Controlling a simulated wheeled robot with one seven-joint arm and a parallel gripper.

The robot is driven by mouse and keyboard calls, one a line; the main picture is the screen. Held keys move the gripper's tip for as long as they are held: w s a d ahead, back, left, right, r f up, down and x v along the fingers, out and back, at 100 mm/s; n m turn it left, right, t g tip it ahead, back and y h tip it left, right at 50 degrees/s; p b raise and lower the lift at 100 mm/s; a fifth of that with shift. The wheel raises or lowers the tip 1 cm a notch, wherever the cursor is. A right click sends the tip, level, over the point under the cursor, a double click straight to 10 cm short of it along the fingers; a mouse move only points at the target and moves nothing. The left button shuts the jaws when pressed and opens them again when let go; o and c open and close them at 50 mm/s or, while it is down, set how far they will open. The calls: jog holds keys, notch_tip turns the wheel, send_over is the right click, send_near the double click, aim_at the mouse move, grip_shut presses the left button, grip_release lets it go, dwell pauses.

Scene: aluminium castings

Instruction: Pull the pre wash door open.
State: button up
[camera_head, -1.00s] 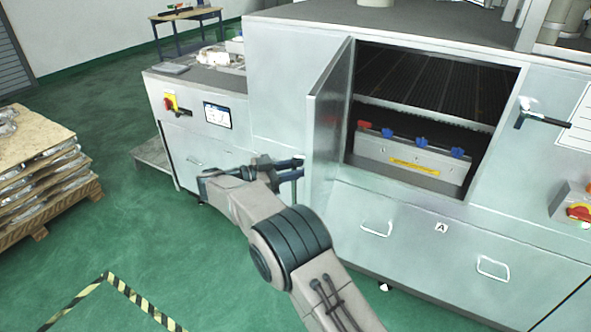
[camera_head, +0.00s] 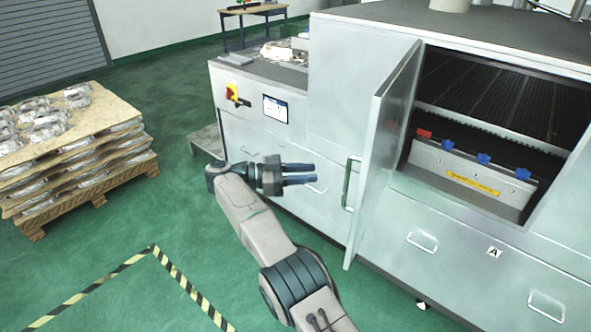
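The pre wash door (camera_head: 385,150) is a grey metal panel on the front of the washing machine. It stands open, swung out to the left, and the opening (camera_head: 485,115) behind it is uncovered. Its bar handle (camera_head: 350,184) is on the door's outer face, near the free edge. My gripper (camera_head: 302,174) is to the left of the handle, with its two dark fingers pointing right at it. A narrow gap shows between the fingers, and nothing is between them. The fingers are apart from the handle in the picture.
Inside the opening is a grey box (camera_head: 470,178) with red and blue clips and a yellow label. A pallet of castings (camera_head: 70,150) stands at the left. A lower machine section with a red-yellow switch (camera_head: 233,95) is behind my gripper. Green floor at front left is clear.

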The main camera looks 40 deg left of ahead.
jog(key=shift+p+v, duration=1.1)
jog(key=shift+p, duration=0.05)
